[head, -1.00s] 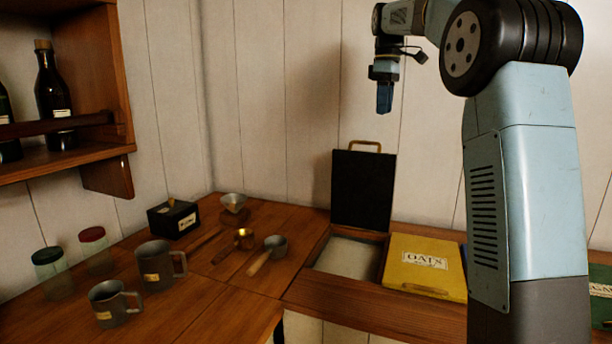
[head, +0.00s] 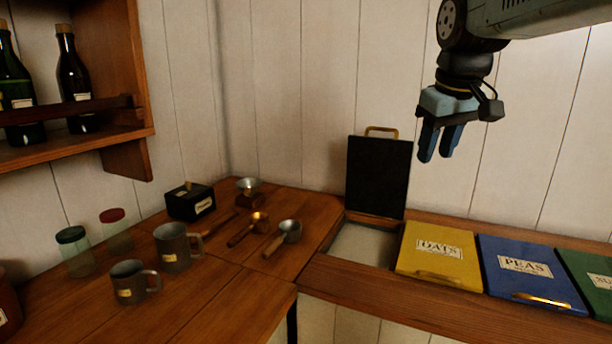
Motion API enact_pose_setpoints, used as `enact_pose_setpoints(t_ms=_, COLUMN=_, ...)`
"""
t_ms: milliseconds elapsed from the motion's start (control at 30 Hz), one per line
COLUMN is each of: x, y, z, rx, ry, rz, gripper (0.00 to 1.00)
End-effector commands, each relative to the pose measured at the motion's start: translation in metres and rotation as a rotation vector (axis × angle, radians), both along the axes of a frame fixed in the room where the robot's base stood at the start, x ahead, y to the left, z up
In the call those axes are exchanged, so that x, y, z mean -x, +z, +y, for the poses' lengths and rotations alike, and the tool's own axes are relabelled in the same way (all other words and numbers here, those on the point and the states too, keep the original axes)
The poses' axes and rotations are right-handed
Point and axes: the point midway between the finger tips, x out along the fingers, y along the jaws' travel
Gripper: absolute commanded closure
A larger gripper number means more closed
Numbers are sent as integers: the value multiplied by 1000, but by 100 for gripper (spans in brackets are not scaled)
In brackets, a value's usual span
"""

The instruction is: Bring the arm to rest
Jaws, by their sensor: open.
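My gripper (head: 434,158) hangs in the air at the upper right, in front of the white plank wall. Its two blue fingers point down and stand apart, with nothing between them. It is above and to the right of the raised black lid (head: 378,177), apart from the lid and the counter. My arm (head: 540,18) reaches in from the top right edge; the rest of it is out of view.
An open bin (head: 363,244) sits below the raised lid. Yellow oats (head: 440,254), blue peas (head: 529,270) and green (head: 590,280) lids are shut. Two mugs (head: 172,250), several scoops (head: 284,238), jars (head: 76,252) and a black box (head: 190,201) stand left. A bottle shelf (head: 80,144) juts out.

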Motion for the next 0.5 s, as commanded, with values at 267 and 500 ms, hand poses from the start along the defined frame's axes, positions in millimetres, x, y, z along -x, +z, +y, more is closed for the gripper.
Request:
enact_pose_setpoints(t_ms=267, x=75, y=-65, z=-1, rx=-79, ry=-172, rz=-94, gripper=60)
enact_pose_setpoints(t_ms=500, x=111, y=-106, z=-1, rx=-133, ry=-267, rz=-144, gripper=60)
